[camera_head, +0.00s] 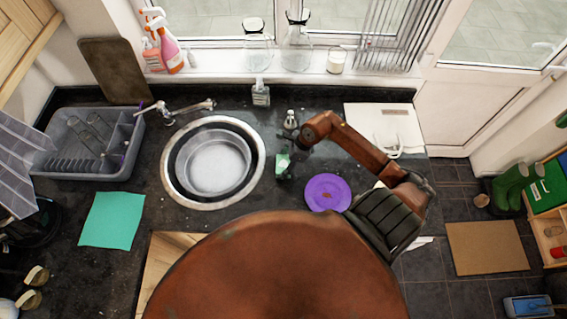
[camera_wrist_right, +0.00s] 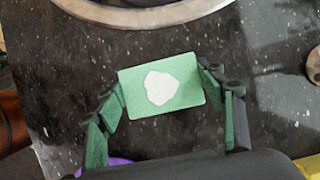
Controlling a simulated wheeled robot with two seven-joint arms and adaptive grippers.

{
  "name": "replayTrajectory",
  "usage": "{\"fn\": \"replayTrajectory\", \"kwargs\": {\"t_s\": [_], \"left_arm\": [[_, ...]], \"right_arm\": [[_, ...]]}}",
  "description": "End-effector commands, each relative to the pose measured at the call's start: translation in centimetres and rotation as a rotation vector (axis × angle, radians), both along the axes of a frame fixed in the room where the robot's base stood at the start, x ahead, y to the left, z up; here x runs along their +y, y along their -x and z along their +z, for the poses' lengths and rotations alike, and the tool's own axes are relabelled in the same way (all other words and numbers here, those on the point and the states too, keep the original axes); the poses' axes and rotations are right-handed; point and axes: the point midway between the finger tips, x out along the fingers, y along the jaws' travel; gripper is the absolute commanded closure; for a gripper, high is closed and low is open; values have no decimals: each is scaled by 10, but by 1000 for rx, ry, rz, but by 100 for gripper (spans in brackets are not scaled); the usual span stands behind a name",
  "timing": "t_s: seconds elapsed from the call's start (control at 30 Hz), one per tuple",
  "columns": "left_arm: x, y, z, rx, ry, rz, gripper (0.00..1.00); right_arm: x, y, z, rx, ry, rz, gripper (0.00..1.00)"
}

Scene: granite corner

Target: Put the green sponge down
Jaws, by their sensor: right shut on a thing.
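The green sponge (camera_head: 282,162) is between the fingers of my right gripper (camera_head: 287,165), just right of the round sink (camera_head: 213,163) over the dark granite counter. In the right wrist view the sponge (camera_wrist_right: 160,86) is a flat green block with a whitish patch (camera_wrist_right: 161,88) on its face. The right gripper's fingers (camera_wrist_right: 165,95) close on its two sides. I cannot tell whether the sponge touches the counter. My left gripper is not in view.
A purple plate (camera_head: 328,193) lies right of the gripper. A small bottle (camera_head: 290,120) stands behind it. A grey dish rack (camera_head: 88,148) and a teal cloth (camera_head: 111,221) are at the left. A white board (camera_head: 385,127) lies at the back right. Bare counter (camera_head: 145,185) shows left of the sink.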

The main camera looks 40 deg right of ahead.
Motion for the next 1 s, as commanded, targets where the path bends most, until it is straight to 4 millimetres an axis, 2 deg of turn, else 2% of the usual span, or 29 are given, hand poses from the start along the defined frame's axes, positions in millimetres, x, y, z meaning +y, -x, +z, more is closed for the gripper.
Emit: {"fn": "replayTrajectory", "kwargs": {"t_s": [0.1, 0.47, 0.5, 0.73, 1.0], "left_arm": [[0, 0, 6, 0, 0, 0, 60], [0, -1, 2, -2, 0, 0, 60], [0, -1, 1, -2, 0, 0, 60], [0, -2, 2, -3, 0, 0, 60], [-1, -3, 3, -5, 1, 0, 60]], "right_arm": [[0, -1, -7, -2, -2, -1, 56], [0, -1, -13, -3, 2, 1, 56], [0, -1, -13, -3, 2, 1, 36], [0, -1, -12, -3, 1, 0, 21], [-1, -1, -12, -3, 1, 0, 20]]}}
